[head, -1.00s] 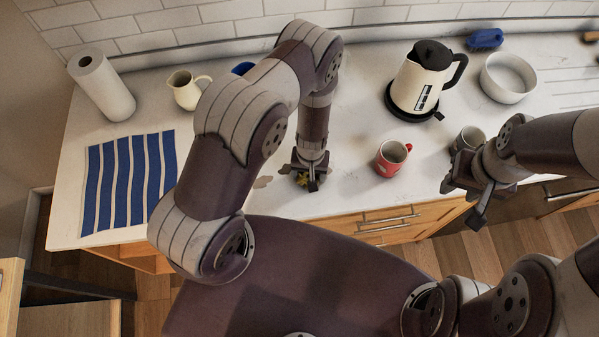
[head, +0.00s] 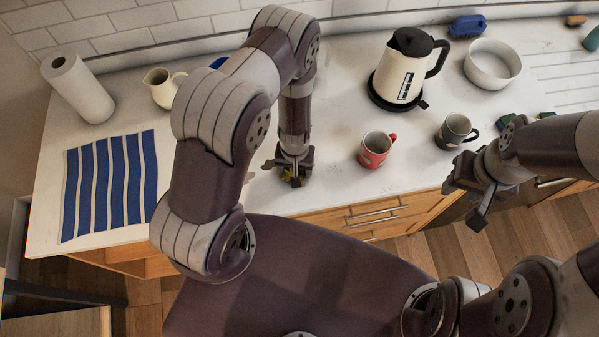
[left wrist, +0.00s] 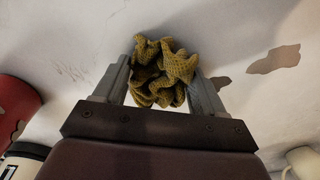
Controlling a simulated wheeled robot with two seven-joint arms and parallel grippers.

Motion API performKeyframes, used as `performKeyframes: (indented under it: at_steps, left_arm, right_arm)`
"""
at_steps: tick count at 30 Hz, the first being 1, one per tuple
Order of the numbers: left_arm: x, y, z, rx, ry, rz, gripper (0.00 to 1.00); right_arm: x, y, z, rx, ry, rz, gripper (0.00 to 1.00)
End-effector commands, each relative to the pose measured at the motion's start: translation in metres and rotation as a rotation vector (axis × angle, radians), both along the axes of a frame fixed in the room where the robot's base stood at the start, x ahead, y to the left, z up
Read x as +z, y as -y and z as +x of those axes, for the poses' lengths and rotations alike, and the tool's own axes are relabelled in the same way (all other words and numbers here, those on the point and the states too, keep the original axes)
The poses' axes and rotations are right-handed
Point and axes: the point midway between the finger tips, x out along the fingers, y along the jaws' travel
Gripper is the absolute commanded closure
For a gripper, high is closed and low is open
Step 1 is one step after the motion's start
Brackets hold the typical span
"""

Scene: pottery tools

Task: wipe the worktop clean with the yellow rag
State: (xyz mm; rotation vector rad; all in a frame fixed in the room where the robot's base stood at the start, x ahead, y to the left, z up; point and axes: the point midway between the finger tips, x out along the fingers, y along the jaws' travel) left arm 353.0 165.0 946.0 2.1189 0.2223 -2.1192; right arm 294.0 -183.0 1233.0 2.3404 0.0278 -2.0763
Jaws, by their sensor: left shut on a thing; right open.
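The yellow rag (left wrist: 163,72) is crumpled between the two fingers of my left gripper (left wrist: 160,85) in the left wrist view. In the head view my left gripper (head: 292,170) is low over the front of the white worktop (head: 335,190), shut on the rag, and only a bit of the rag (head: 287,178) shows. I cannot tell whether the rag touches the surface. Brown stains (left wrist: 275,60) lie beside the rag, and faint scratch-like marks (left wrist: 70,70) show on its other side. My right gripper (head: 467,199) is open and empty near the worktop's front edge.
A red mug (head: 374,153) stands right of my left gripper, with a dark grey mug (head: 453,132) farther right. A kettle (head: 402,75), white bowl (head: 492,66) and blue brush (head: 467,26) stand behind. A striped cloth (head: 110,185), paper roll (head: 80,90) and cream jug (head: 162,88) are left.

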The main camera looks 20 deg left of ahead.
Motion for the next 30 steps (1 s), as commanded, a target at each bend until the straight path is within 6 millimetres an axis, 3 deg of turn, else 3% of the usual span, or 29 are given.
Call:
performKeyframes:
  at_steps: [14,25,30]
  left_arm:
    - [0.0,-0.001,0.0,-0.001,0.0,0.0,0.46]
    - [0.007,0.031,0.021,-0.003,-0.001,0.0,0.46]
    - [0.003,0.041,0.026,-0.001,0.0,0.0,0.46]
  right_arm:
    - [0.0,0.0,0.0,0.0,0.0,0.0,0.57]
    - [0.042,0.0,0.0,0.0,0.0,0.0,0.57]
    - [0.051,0.0,0.0,0.0,0.0,0.0,0.57]
